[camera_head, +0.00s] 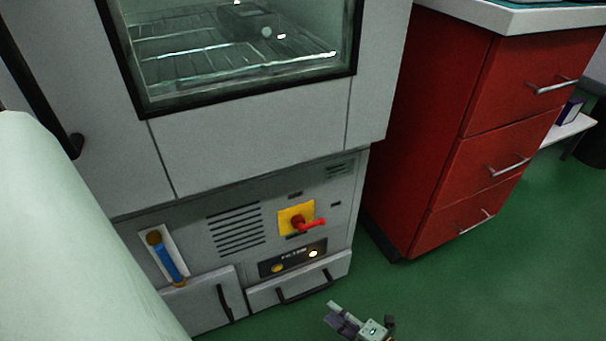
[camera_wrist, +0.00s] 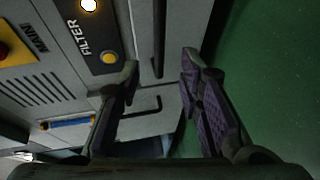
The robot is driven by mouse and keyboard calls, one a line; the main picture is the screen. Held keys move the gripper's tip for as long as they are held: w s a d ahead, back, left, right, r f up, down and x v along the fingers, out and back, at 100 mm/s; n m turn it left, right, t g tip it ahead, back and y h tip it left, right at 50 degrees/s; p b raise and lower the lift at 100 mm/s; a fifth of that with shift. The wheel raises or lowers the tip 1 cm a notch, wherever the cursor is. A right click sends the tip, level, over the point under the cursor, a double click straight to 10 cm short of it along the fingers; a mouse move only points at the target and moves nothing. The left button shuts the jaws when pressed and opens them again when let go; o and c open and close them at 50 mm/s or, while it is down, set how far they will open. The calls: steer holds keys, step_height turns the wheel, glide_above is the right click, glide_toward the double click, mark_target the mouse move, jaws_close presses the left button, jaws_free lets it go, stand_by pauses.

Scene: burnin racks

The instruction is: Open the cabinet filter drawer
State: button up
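The filter drawer (camera_head: 258,295) is the low, wide grey front at the cabinet's lower right, below a black panel with a yellow button and a light. It looks shut. Its dark bar handle (camera_head: 306,289) also shows in the wrist view (camera_wrist: 158,40), beyond the fingertips. My gripper (camera_head: 331,313) is low in front of the drawer, just right of and below the handle in the head view. In the wrist view my gripper (camera_wrist: 160,70) is open, with nothing between its fingers. The handle is apart from both fingers.
A small door with a dark handle (camera_head: 224,303) sits left of the drawer. A red rotary switch (camera_head: 300,222) on a yellow plate and a blue-tubed gauge (camera_head: 167,258) are above. A red drawer unit (camera_head: 425,130) stands at the right. Green floor (camera_head: 480,280) in front is clear.

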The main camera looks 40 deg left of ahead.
mark_target(308, 292)
steer(key=a, duration=0.3)
steer(key=a+f+b, duration=0.1)
steer(key=a, duration=0.2)
steer(key=a+f, duration=0.1)
steer(key=a, duration=0.3)
steer(key=shift+s+a+b, duration=0.1)
steer(key=shift+b, duration=0.3)
jaws_close()
